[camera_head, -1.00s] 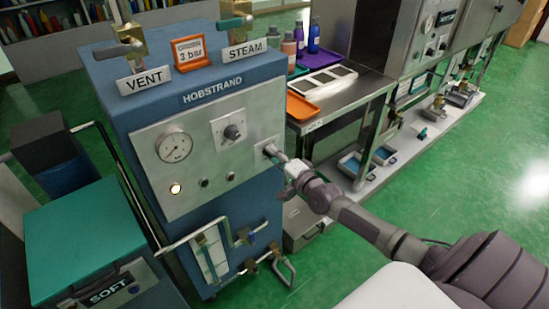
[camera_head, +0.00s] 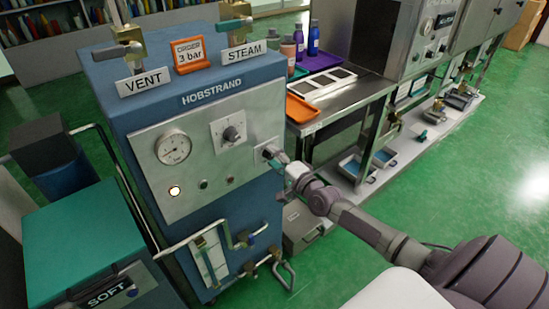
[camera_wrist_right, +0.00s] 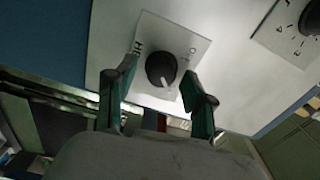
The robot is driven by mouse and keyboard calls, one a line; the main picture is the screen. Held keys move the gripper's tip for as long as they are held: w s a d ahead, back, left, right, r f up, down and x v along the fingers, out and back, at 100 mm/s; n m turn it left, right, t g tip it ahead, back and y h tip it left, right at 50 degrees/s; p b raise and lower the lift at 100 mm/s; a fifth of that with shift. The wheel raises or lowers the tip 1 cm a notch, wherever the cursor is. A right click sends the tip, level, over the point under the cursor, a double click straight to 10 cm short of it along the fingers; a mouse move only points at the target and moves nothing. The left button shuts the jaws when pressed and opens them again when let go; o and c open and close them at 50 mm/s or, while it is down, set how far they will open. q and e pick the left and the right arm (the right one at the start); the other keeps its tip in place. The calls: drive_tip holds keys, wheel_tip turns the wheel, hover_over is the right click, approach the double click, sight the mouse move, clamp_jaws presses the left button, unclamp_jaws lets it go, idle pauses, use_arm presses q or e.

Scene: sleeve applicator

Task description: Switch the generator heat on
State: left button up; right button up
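The generator (camera_head: 212,97) is a blue cabinet marked HOBSTRAND with a pale front panel. A small black knob (camera_wrist_right: 161,69) on a white plate shows in the right wrist view. The plate's lettering is partly hidden; "HE" shows on the left and "O" on the right. The knob's white mark points down in that picture, slightly to the right. My right gripper (camera_wrist_right: 160,84) is open, its green-padded fingers on either side of the knob. Whether they touch it is unclear. My left gripper is not in view.
The panel also holds a round gauge (camera_head: 173,147), a larger dial (camera_head: 231,134) and a lit lamp (camera_head: 175,191). VENT (camera_head: 144,81) and STEAM (camera_head: 244,50) valves stand on top. A metal table (camera_head: 360,95) with trays stands to the right. Pipes run below the panel.

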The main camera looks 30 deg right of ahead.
drive_tip(key=s, duration=1.2)
drive_tip(key=shift+d, duration=0.45)
drive_tip(key=s+f+n+g+h+p, duration=0.1)
drive_tip(key=s+f+n+g, duration=0.25)
drive_tip(key=f, duration=0.65)
drive_tip(key=s+f+n+g, duration=0.2)
drive_tip(key=s+f, duration=0.3)
drive_tip(key=f, duration=0.5)
drive_tip(key=s+f+n+g+h+p, duration=0.1)
drive_tip(key=s+f+n+g, duration=0.3)
drive_tip(key=f, duration=0.7)
drive_tip(key=s+a+f+n+g, duration=0.2)
drive_tip(key=s+a+f, duration=0.3)
drive_tip(key=s, duration=0.4)
drive_tip(key=s+a+f+n+g+p, duration=0.1)
drive_tip(key=s+a+f+n+g, duration=0.2)
drive_tip(key=s, duration=0.6)
drive_tip(key=s+a+f+n+g, duration=0.2)
drive_tip(key=s+a+f+n, duration=0.2)
drive_tip(key=s+a+f, duration=0.3)
drive_tip(key=s+f, duration=0.1)
drive_tip(key=s, duration=0.2)
drive_tip(key=shift+a+f+y, duration=0.15)
drive_tip(key=shift+f+y, duration=0.15)
drive_tip(key=shift+y, duration=0.1)
drive_tip(key=shift+g, duration=0.25)
